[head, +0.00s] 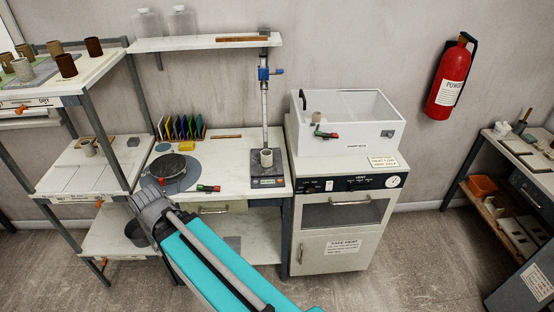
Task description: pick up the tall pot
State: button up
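Several cylindrical pots are in the head view, and I cannot tell which is the tall pot. A pale pot (107,143) stands on the middle shelf beside a smaller one (88,149). Another pale pot (267,158) stands on the dark base of the upright stand. My gripper (148,202) is at the workbench's left front corner, apart from these pots. Its fingers are too unclear to tell open from shut.
The workbench (230,170) holds a round dark plate (168,167), coloured upright cards (181,128) and a red-green tool (208,188). A white open box (365,132) sits on the cabinet at right. A shelf post (139,95) stands between the left shelves and the bench.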

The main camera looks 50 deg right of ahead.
aim_at(267, 158)
jog(key=z, duration=1.4)
jog(key=k, duration=0.5)
jog(key=u, duration=0.5)
jog(key=i, duration=0.8)
jog(key=z, duration=0.05)
